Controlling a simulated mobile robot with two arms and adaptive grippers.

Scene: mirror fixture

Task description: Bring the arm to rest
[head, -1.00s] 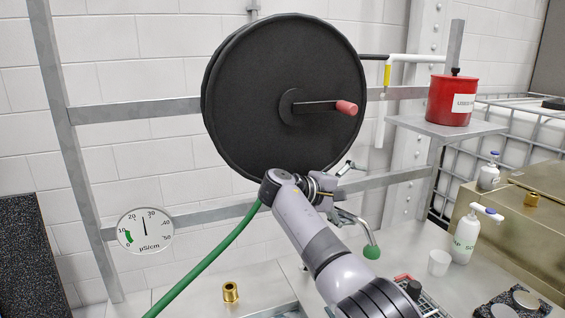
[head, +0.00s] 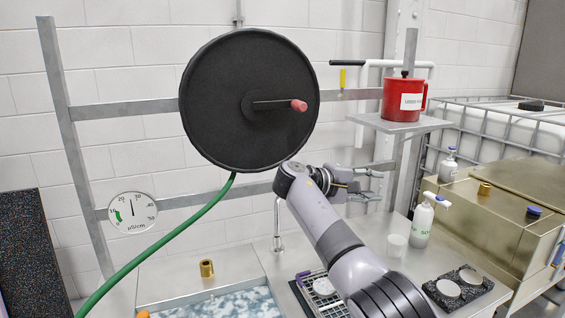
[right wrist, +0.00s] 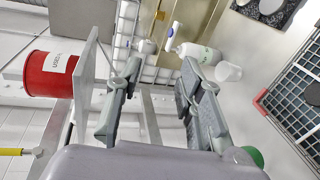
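My right arm reaches in from the bottom of the head view. Its gripper (head: 368,185) is in front of the wall rail, to the right of the large black reel (head: 225,100). In the right wrist view the two grey fingers (right wrist: 160,105) stand apart with nothing between them, so the gripper is open and empty. My left gripper is not in view.
A red can (head: 402,98) stands on a wall shelf (head: 400,124). Soap bottles (head: 421,222), a white cup (head: 396,245) and a black tray (head: 475,291) stand on the right. A green hose (head: 150,252) hangs from the reel. A basin (head: 215,303) lies at lower left.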

